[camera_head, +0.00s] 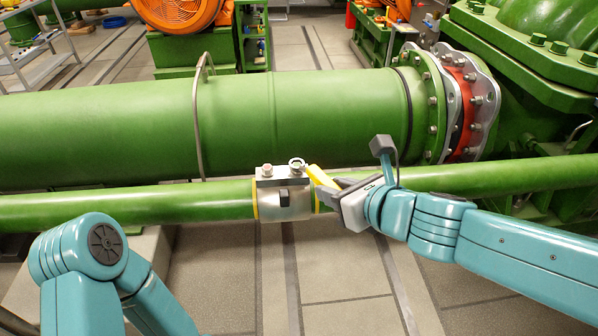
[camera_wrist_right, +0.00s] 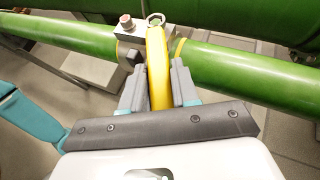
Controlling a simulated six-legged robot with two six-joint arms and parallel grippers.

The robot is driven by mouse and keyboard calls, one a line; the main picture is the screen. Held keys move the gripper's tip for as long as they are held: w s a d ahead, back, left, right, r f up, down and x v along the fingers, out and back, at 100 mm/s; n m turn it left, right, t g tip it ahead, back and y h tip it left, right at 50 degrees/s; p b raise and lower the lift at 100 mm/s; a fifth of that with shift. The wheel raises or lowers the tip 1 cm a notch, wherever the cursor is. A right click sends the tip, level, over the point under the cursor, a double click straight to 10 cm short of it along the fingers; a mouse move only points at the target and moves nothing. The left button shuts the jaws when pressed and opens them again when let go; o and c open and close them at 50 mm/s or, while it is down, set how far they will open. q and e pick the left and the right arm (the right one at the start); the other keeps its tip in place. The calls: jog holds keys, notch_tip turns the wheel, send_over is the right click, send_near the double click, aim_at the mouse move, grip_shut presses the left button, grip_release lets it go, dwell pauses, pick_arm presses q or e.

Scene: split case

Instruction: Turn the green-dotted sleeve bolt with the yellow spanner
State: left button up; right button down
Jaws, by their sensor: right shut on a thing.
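A grey metal sleeve (camera_head: 285,203) is clamped around the thin green pipe, with two bolts on its top. The left bolt (camera_head: 267,170) shows a reddish top in the wrist view (camera_wrist_right: 125,20). The yellow spanner (camera_head: 321,178) has its pale ring end at the other bolt, with green showing inside the ring (camera_wrist_right: 156,19). I cannot tell whether the ring is seated around the bolt head or just over it. My right gripper (camera_wrist_right: 158,88) is shut on the spanner's yellow handle (camera_wrist_right: 157,62), right of the sleeve. My left gripper is out of view; only its arm shows.
The thin green pipe (camera_head: 120,207) runs across the view, with a large green pipe (camera_head: 300,115) close behind it. A thin bent metal bar (camera_head: 197,120) stands left of the sleeve. The floor (camera_head: 330,265) in front is clear.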

jog(key=shift+f+b, duration=0.35)
jog(key=shift+f, duration=0.05)
dwell(2.7)
